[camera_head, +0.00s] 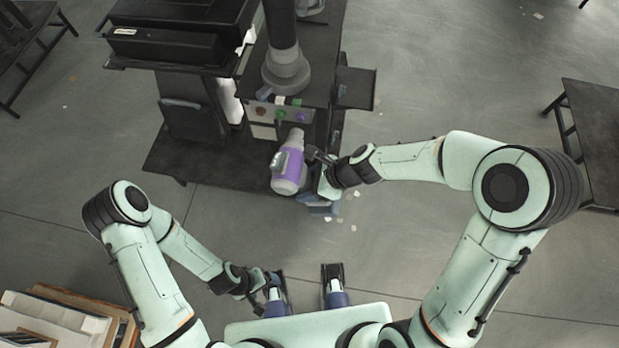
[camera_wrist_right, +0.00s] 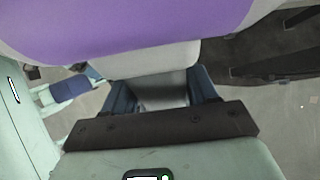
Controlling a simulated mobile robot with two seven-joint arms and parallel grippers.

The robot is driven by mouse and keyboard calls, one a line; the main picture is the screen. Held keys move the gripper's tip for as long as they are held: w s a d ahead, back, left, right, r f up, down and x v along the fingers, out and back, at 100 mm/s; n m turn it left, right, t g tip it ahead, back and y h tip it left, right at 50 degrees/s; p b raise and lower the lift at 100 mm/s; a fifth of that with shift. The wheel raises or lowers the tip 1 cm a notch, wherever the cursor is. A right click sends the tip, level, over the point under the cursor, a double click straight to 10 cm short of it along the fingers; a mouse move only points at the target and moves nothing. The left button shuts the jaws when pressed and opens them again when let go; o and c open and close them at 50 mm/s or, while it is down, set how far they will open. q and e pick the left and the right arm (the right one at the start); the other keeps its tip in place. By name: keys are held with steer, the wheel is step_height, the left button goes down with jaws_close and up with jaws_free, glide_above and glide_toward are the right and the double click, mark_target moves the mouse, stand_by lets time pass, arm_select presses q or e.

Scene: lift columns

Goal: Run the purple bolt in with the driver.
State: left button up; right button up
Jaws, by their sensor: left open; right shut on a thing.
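The driver (camera_head: 287,172), purple and white, is held by my right gripper (camera_head: 322,184) in front of the dark workstation. Its narrow pale nose points up in the head view, toward the panel. In the right wrist view, the driver's purple body (camera_wrist_right: 130,25) fills the top, and its pale lower part lies between the fingers of my right gripper (camera_wrist_right: 162,92). The purple bolt (camera_head: 303,116) shows at the right of a pale panel, just beyond the driver's nose; contact between them is not visible. My left gripper (camera_head: 266,287) is open and low, away from the workstation.
The panel also bears a red bolt (camera_head: 262,112) and a green bolt (camera_head: 280,114). A grey column (camera_head: 286,72) stands behind it. A black printer-like box (camera_head: 165,45) is at left. Boards or boxes (camera_head: 65,320) lie bottom left. Floor at right is open up to a dark table (camera_head: 593,130).

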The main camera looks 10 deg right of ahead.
steer(key=shift+s+a+r, duration=0.1)
steer(key=shift+s+a, duration=0.05)
steer(key=shift+s, duration=0.1)
steer(key=shift+s+a+b, duration=0.3)
steer(key=shift+s+b, duration=0.15)
steer(key=shift+s, duration=0.55)
steer(key=shift+s+a+b, duration=0.3)
steer(key=shift+s+b, duration=0.1)
steer(key=shift+s, duration=0.55)
